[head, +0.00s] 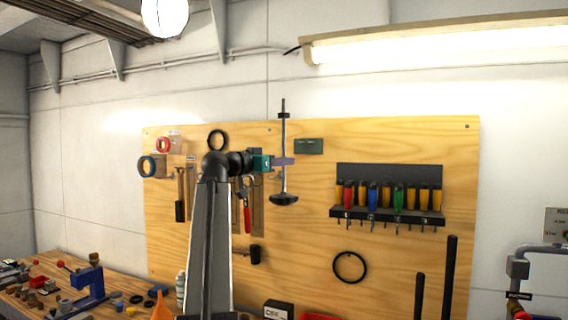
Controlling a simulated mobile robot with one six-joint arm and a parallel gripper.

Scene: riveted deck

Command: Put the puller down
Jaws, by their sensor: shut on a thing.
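The puller (284,199) is a thin upright grey rod with a wide dark foot at its lower end. It shows in the head view, in front of the wooden pegboard. My gripper (284,161) is shut around the middle of the rod, at the end of my raised arm. The rod sticks up above the jaws and the foot hangs below them. The jaws hide a short piece of the rod. The puller looks clear of the board, but the exact gap cannot be told.
The wooden board (400,260) holds a screwdriver rack (388,214), tape rolls and hanging tools. A workbench (140,283) at lower left carries a blue vise (90,284), an orange cone (162,306) and small parts. Pipes (517,267) stand at right.

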